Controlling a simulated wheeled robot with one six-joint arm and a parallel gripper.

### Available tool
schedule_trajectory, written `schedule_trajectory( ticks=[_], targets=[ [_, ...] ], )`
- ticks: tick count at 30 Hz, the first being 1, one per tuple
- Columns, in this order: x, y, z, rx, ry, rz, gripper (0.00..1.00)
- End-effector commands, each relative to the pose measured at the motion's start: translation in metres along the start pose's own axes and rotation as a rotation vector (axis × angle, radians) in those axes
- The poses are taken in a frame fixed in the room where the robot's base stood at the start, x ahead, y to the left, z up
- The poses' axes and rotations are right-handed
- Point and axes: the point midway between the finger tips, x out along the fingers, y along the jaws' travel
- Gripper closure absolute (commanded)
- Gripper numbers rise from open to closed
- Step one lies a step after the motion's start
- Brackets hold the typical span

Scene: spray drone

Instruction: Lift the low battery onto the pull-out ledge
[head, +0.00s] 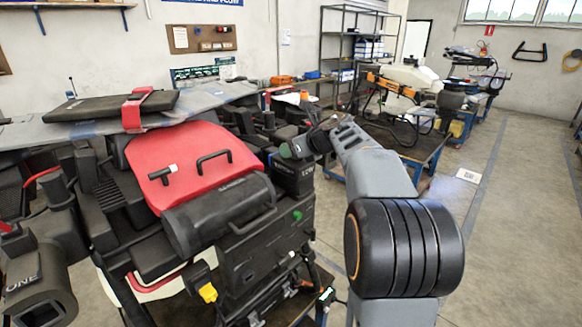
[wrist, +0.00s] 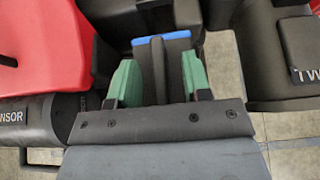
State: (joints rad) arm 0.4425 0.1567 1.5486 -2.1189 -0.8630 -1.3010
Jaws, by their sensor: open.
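The low battery (head: 292,182) appears to be the black block with a small, hardly readable label at the right side of the drone, beside its red cover. My gripper (head: 305,147) is over its top in the head view. In the wrist view my gripper (wrist: 161,78) is open, with one green finger on each side of a dark upright bar, apparently the battery's handle (wrist: 158,62). A blue strip lies just beyond the bar. I cannot tell whether the fingers touch it. I cannot make out the pull-out ledge for certain.
The drone's red cover (head: 190,165) and black cylinder (head: 220,213) are close on the left. A grey panel (head: 80,130) carries a dark case strapped in red. Another drone (head: 405,80) stands on a bench behind.

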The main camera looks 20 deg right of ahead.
Motion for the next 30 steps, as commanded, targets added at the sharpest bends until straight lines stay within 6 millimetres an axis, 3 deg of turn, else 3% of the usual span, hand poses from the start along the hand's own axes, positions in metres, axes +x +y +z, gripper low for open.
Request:
schedule_trajectory(
  ticks=[9, 23, 30],
  targets=[
    [0.0047, 0.0002, -0.0001, 0.0, 0.0, 0.0, 0.55],
    [0.0044, 0.0002, -0.0001, 0.0, 0.0, 0.0, 0.98],
    [0.0044, 0.0003, -0.0001, 0.0, 0.0, 0.0, 1.0]
  ],
)
